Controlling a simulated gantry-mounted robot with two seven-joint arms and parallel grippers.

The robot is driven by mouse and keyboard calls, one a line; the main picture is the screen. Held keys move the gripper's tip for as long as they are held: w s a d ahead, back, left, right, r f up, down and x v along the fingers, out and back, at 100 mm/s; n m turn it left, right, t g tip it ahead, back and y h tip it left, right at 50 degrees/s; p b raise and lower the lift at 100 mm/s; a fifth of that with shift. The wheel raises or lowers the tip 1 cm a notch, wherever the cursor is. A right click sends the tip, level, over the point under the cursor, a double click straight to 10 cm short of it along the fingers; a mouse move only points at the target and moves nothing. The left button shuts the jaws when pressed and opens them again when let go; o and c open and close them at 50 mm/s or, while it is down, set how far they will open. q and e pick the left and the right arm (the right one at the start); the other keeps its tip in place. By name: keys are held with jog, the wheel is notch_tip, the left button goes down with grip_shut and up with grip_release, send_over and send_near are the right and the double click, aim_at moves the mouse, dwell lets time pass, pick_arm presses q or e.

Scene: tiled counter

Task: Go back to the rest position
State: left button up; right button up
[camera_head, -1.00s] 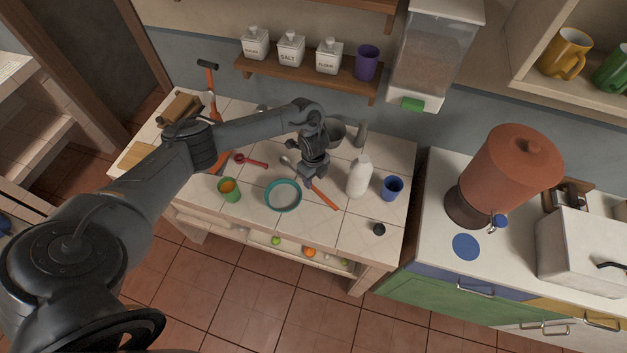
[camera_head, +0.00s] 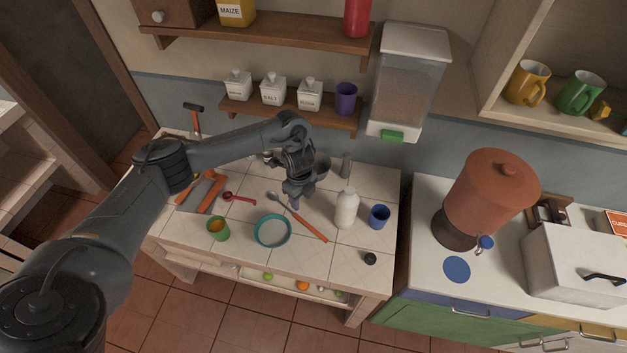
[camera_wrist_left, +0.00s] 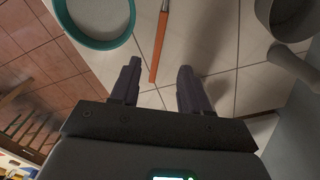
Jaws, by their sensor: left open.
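My left arm reaches in from the left over the tiled counter (camera_head: 292,256). My left gripper (camera_head: 297,201) is above the counter's middle, near the wooden-handled spoon. My right gripper is in neither view.
A white bottle (camera_head: 346,210), a blue cup (camera_head: 379,216) and a small black object (camera_head: 370,259) stand right of the gripper. A green cup (camera_head: 218,229) stands at the front left. A grey mortar (camera_head: 321,168) is behind. A shelf with jars (camera_head: 273,91) overhangs the back.

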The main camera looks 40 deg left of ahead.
pick_arm(q)
jog(key=s+d+f+t+h+p, duration=0.1)
jog(key=s+d+t+h, duration=0.15)
jog(key=d, duration=1.15)
jog(key=s+d+t+h+p, duration=0.1)
jog(key=d+t, duration=0.2)
jog(key=d, duration=1.2)
jog(key=s+r+n+t+p, duration=0.1)
jog(key=s+r+n, duration=0.4)
jog(key=n, duration=0.2)
jog(key=s+a+r+n+g+y+p, duration=0.1)
jog(key=s+a+r+n+g+y, duration=0.1)
jog(key=s+a+n, duration=0.6)
jog(key=s+a+r+y, duration=0.1)
jog(key=s+a, duration=0.2)
jog(key=s, duration=0.2)
jog(key=shift+r+g, duration=0.35)
